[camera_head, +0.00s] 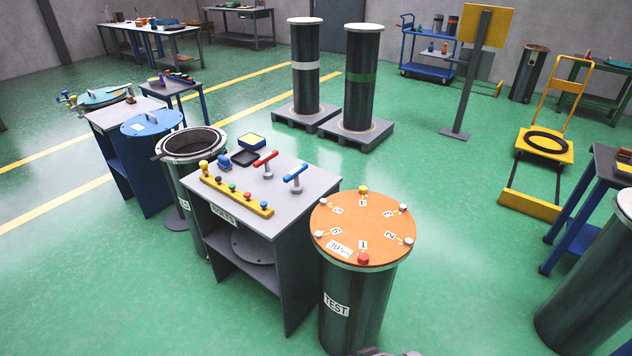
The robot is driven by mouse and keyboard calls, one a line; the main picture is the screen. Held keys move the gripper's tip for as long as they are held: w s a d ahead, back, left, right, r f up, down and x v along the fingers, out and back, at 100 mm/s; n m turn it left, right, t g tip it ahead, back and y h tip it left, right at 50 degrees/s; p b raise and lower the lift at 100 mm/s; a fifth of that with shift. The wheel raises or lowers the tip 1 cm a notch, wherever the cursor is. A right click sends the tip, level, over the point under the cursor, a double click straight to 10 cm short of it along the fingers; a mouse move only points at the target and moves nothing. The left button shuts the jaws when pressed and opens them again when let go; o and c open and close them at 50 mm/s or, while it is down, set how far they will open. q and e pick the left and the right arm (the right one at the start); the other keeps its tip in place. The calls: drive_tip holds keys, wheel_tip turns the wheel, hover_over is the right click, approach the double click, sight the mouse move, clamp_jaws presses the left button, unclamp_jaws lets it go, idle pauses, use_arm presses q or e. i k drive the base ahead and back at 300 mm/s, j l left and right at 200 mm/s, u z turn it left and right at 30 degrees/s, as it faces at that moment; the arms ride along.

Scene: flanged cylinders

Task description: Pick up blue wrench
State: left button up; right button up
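The blue wrench (295,175) is a T-shaped tool with a blue bar handle and a grey shaft. It stands upright on the grey top of a small workbench (318,187), near its right side. A similar red wrench (265,160) stands just behind and to the left of it. Neither of my grippers can be made out. Only a small grey part shows at the bottom edge, and I cannot tell what it belongs to. Nothing is seen touching the blue wrench.
A yellow rack (236,196) with coloured knobs lies along the bench's front left edge. A black tray (245,157) and a blue-yellow box (251,141) sit behind. An orange-lidded TEST cylinder (355,300) stands close right; an open cylinder (192,143) stands left.

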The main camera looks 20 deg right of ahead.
sight(298, 188)
drive_tip(key=i+z, duration=0.1)
drive_tip(key=z, duration=1.1)
drive_tip(key=i+j, duration=0.25)
drive_tip(key=j, duration=0.2)
drive_tip(key=i+j, duration=0.2)
drive_tip(key=j, duration=0.2)
drive_tip(key=i+j, duration=0.25)
drive_tip(key=j, duration=0.2)
drive_tip(key=i+j, duration=0.25)
drive_tip(key=j, duration=0.15)
drive_tip(key=i+j, duration=0.25)
drive_tip(key=j, duration=0.2)
drive_tip(key=i+j, duration=0.2)
drive_tip(key=j, duration=0.25)
drive_tip(key=i+j, duration=0.25)
drive_tip(key=j, duration=0.15)
drive_tip(key=i+j, duration=0.25)
drive_tip(key=j, duration=0.2)
